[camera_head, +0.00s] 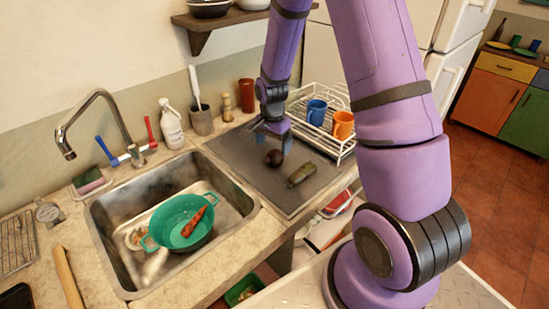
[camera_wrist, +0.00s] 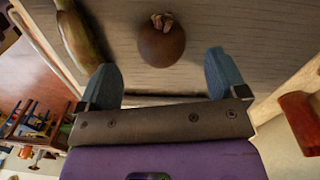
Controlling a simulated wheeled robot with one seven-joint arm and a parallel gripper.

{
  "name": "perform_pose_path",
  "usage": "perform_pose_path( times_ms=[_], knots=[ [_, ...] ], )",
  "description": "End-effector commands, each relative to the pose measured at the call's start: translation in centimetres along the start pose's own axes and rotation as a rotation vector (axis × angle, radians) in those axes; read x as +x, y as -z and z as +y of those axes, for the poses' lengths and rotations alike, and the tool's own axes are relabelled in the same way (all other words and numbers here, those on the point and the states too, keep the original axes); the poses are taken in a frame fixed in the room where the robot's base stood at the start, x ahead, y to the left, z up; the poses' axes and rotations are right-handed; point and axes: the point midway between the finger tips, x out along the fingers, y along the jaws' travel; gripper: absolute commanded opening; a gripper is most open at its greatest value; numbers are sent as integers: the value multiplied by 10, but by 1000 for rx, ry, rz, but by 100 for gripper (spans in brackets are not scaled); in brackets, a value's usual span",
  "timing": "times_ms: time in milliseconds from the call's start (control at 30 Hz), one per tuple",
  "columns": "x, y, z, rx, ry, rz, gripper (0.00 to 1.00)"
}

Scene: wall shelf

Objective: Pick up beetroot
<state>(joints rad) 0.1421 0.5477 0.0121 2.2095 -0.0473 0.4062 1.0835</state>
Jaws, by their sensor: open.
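The beetroot (camera_head: 273,158) is a dark round root lying on the grey board (camera_head: 237,152) right of the sink. My gripper (camera_head: 272,135) is just above and behind it in the head view. In the wrist view the beetroot (camera_wrist: 161,42) is dark red-brown with a short stem stub and lies ahead of the space between my two blue fingertips (camera_wrist: 162,75). The fingers are apart with nothing between them. I cannot tell the exact height gap.
A green-brown vegetable (camera_head: 301,175) lies on the board beside the beetroot. A wire dish rack (camera_head: 345,148) with a blue cup (camera_head: 317,112) and an orange cup (camera_head: 342,125) stands behind it. The sink (camera_head: 107,212) holds a green colander (camera_head: 205,235) with a carrot (camera_head: 193,222).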

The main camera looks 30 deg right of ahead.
Motion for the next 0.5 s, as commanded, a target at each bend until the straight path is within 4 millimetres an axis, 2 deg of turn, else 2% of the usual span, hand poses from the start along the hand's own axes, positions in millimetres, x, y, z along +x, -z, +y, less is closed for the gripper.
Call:
perform_pose_path(
  times_ms=[100, 267, 500],
  knots=[
    [11, 0, 0, -1, -1, -1, 91],
    [19, 0, 0, -2, 0, 0, 91],
    [50, -1, 0, 0, -1, -1, 91]
  ],
)
